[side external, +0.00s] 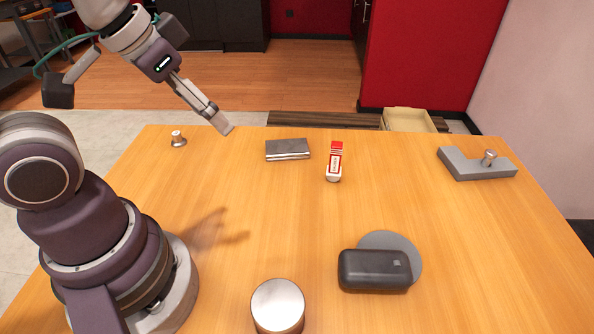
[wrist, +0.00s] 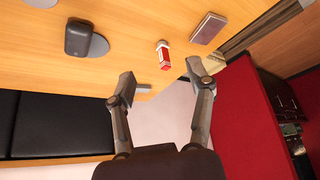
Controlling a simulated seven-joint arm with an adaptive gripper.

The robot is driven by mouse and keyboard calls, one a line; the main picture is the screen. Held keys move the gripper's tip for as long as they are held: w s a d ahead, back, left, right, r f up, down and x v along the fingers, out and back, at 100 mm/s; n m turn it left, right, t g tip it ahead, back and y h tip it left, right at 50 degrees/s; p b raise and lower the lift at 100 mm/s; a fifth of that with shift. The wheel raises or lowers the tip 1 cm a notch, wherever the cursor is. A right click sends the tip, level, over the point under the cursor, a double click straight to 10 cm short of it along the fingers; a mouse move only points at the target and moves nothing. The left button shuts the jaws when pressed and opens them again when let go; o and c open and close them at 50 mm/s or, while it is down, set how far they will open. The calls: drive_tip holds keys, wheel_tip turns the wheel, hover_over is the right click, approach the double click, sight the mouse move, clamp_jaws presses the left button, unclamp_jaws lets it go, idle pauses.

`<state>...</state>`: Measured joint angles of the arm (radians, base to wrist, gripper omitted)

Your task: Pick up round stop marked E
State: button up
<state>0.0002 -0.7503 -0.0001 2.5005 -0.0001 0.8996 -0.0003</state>
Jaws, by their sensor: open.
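Two small round metal pieces show in the side view, and no letter E is readable on either. One metal knob (side external: 178,138) stands alone near the table's far left edge. The other metal knob (side external: 488,158) is at the grey L-shaped block (side external: 465,168) on the right. My gripper (side external: 222,127) is raised near the far edge, to the right of the left knob and apart from it. In the wrist view my gripper (wrist: 161,78) has its fingers spread with nothing held between them. Neither knob can be made out there.
A red and white box-shaped piece on a pale round base (side external: 334,165) stands mid-table, near a dark flat block (side external: 288,149). A black case (side external: 374,269) lies on a grey disc (side external: 405,249). A metal cylinder (side external: 278,306) is at the front. The table's centre is clear.

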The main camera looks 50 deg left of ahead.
drive_tip(key=w+a+n+y, duration=0.1)
drive_tip(key=w+a+n, duration=0.2)
drive_tip(key=w+a, duration=0.15)
drive_tip(key=n+g+y, duration=0.3)
drive_tip(key=n, duration=0.5)
approach(176, 133)
drive_tip(key=x, duration=0.4)
drive_tip(key=shift+s+a, duration=0.25)
drive_tip(key=shift+a, duration=0.1)
drive_tip(key=x, duration=0.6)
drive_tip(key=shift+w+d, duration=0.25)
drive_tip(key=shift+d, duration=0.05)
drive_tip(key=shift+c, duration=0.2)
clamp_jaws()
